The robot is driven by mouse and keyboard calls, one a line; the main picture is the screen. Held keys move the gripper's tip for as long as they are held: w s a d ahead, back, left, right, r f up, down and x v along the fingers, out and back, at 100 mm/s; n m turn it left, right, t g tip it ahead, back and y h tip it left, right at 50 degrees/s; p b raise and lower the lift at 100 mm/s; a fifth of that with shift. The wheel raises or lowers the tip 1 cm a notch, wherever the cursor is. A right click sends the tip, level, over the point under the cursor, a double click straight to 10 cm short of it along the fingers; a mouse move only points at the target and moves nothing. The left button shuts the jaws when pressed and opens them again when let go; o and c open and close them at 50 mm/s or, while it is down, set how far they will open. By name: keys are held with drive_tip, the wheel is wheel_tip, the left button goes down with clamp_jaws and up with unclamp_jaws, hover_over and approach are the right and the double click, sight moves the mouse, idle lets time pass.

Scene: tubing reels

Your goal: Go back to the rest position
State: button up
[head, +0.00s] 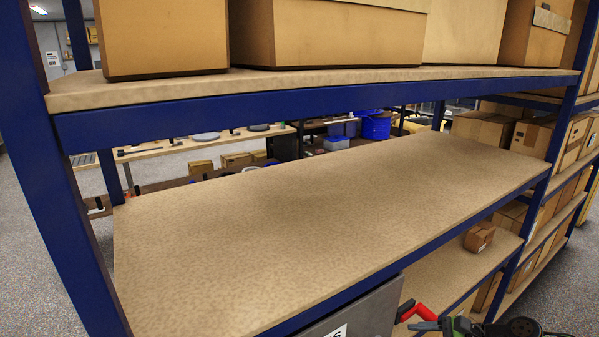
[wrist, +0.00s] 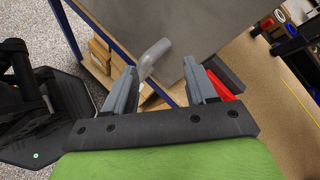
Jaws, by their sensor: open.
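My gripper (wrist: 161,68) is open, with its two grey fingers apart. A grey rounded bar (wrist: 155,55) shows just beyond and between the fingers, in front of a flat grey panel (wrist: 190,25). I cannot tell whether a finger touches the bar. In the head view a grey box-like body (head: 365,308) with a white label stands at the bottom edge. A red part (head: 416,312) is at its right, and a red part also shows beside the right finger in the wrist view (wrist: 220,85). Part of my arm shows at the head view's lower right.
A blue-framed rack has an empty middle shelf (head: 290,215) and large cardboard boxes (head: 330,35) on the upper shelf. A small carton (head: 479,237) sits on the lower shelf at right. Blue posts (head: 50,170) flank the rack. Grey floor (head: 35,270) is clear at left.

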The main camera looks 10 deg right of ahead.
drive_tip(key=s+a+r+n+g+h+p, duration=0.1)
drive_tip(key=s+a+r+n+g+h, duration=0.15)
drive_tip(key=a+r+n, duration=0.5)
drive_tip(key=s+a+r+n+g+h, duration=0.2)
drive_tip(key=a+r+n+g+h, duration=0.15)
drive_tip(key=a, duration=0.65)
drive_tip(key=s+a+r+n+t+h, duration=0.1)
drive_tip(key=s+a+r+n+t, duration=0.1)
drive_tip(key=s, duration=0.5)
drive_tip(key=s+a+r+n+t+h, duration=0.1)
drive_tip(key=s+a+r+n, duration=0.1)
drive_tip(key=s+r+n, duration=0.3)
drive_tip(key=shift+s+a+r+n+t+h+p, duration=0.25)
drive_tip(key=shift+s+a+n+t+h+p, duration=0.2)
drive_tip(key=shift+s+n, duration=0.4)
